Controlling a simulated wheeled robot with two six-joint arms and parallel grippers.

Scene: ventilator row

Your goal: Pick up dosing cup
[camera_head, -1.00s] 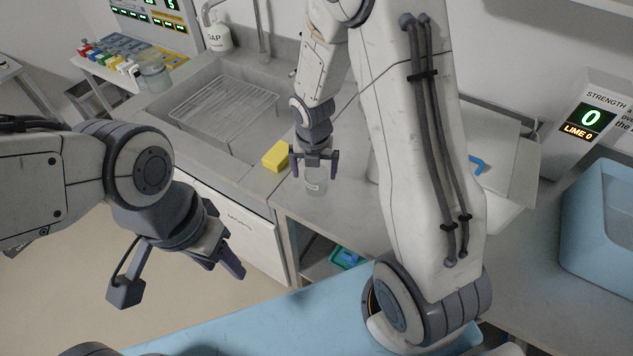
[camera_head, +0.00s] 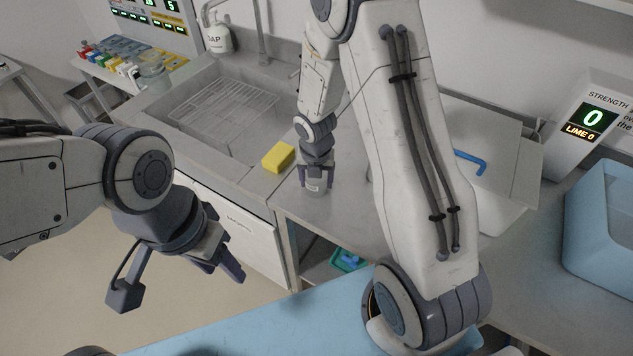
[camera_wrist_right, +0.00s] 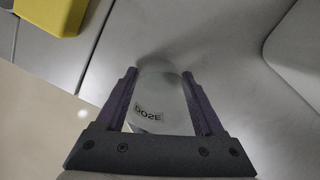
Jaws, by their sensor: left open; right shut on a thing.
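The dosing cup (camera_head: 314,185) is a small translucent cup with a "DOSE" label. It stands on the grey counter (camera_head: 335,211), just right of the sink. My right gripper (camera_head: 316,177) is shut on it, one finger on each side. In the right wrist view the cup (camera_wrist_right: 160,98) sits between the two fingers of the right gripper (camera_wrist_right: 162,92). Whether its base touches the counter I cannot tell. My left gripper (camera_head: 226,262) is open and empty, over the floor in front of the sink cabinet.
A yellow sponge (camera_head: 279,157) lies on the counter just left of the cup. The sink with a wire rack (camera_head: 222,112) is further left. A soap bottle (camera_head: 217,38) stands behind. A blue bin (camera_head: 605,235) and a display box (camera_head: 590,118) are at the right.

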